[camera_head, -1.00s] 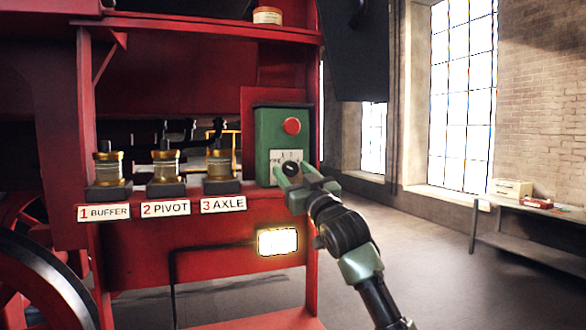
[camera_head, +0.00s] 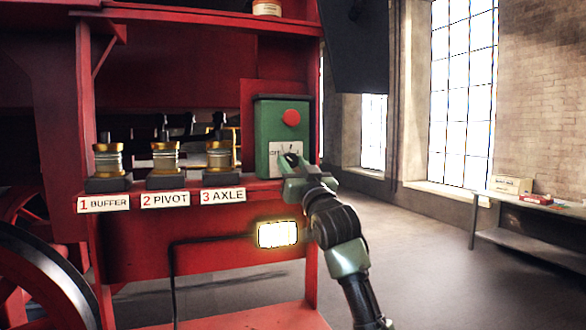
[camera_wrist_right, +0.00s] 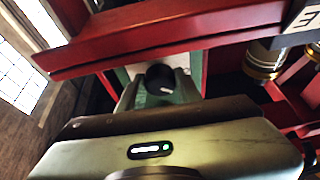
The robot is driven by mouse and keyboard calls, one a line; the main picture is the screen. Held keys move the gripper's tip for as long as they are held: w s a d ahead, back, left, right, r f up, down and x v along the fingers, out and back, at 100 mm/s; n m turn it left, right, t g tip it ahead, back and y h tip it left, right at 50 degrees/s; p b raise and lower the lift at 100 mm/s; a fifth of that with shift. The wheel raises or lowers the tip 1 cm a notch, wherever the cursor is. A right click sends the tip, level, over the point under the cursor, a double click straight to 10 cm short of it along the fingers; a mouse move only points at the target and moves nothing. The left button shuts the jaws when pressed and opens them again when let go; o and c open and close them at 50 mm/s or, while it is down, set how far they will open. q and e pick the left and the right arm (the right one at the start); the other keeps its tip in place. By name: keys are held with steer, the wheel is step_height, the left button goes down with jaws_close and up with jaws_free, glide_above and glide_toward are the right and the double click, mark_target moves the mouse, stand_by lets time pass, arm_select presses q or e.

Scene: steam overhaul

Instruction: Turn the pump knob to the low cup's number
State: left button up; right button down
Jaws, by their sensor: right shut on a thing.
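The green pump box (camera_head: 267,130) stands on the red ledge, with a red button (camera_head: 291,118) near its top and a white dial plate (camera_head: 276,152) below. The black knob (camera_head: 291,160) sits at the plate. My right gripper (camera_head: 292,168) is shut on the knob, which also shows between the fingers in the right wrist view (camera_wrist_right: 160,78). The dial's marks are too small to read. Three brass-and-glass cups stand left of the box: the buffer cup (camera_head: 109,160), the pivot cup (camera_head: 166,158) and the axle cup (camera_head: 220,156). Their levels are hard to tell. My left gripper is out of view.
Labels "1 BUFFER" (camera_head: 103,204), "2 PIVOT" (camera_head: 166,200) and "3 AXLE" (camera_head: 223,196) hang under the cups. A lit lamp (camera_head: 277,234) is below the ledge. A bench (camera_head: 515,213) stands at right. The floor between is clear.

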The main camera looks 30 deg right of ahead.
steer(key=m+h, duration=0.1)
steer(key=m, duration=0.1)
steer(key=m+h, duration=0.1)
steer(key=shift+a+m+g, duration=0.2)
steer(key=shift+m+g, duration=0.1)
steer(key=shift+m, duration=0.1)
steer(key=shift+r+m+g+h, duration=0.1)
steer(key=shift+m+g+h, duration=0.3)
steer(key=shift+m, duration=0.7)
steer(key=shift+m+g+h, duration=0.2)
steer(key=shift+m+h, duration=0.4)
steer(key=shift+m, duration=0.5)
steer(key=c, duration=1)
jaws_free()
steer(key=shift+o, duration=0.2)
steer(key=b+v, duration=0.3)
steer(key=v, duration=0.4)
steer(key=shift+s+a+b, duration=0.2)
steer(key=shift+s+b, duration=0.05)
steer(key=shift+b, duration=0.1)
